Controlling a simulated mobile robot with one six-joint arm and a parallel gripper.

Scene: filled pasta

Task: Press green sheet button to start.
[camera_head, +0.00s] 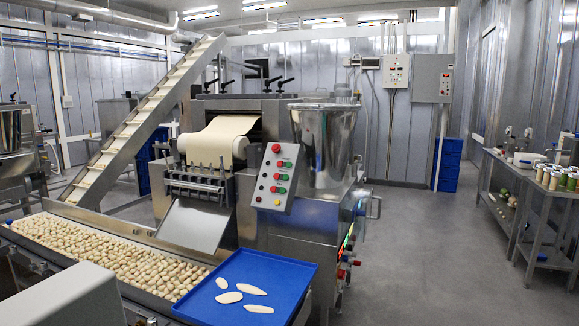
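A tilted grey control panel (264,190) is on the front of the pasta machine (325,215), right of the dough sheet. It carries a large red button (276,148) at the top and rows of smaller red and green buttons below. A green button (283,177) shows in the right part of these rows. The labels are too small to read, so I cannot tell which green button is the sheet button. A pale dough sheet (220,137) hangs over the machine's roller. My gripper is not in view.
A trough (90,222) full of filled pasta runs along the front left, beside an inclined conveyor (135,130). A blue tray (284,272) with several flat dough pieces sits before the machine. The floor (420,250) at right is clear up to a metal table (545,205).

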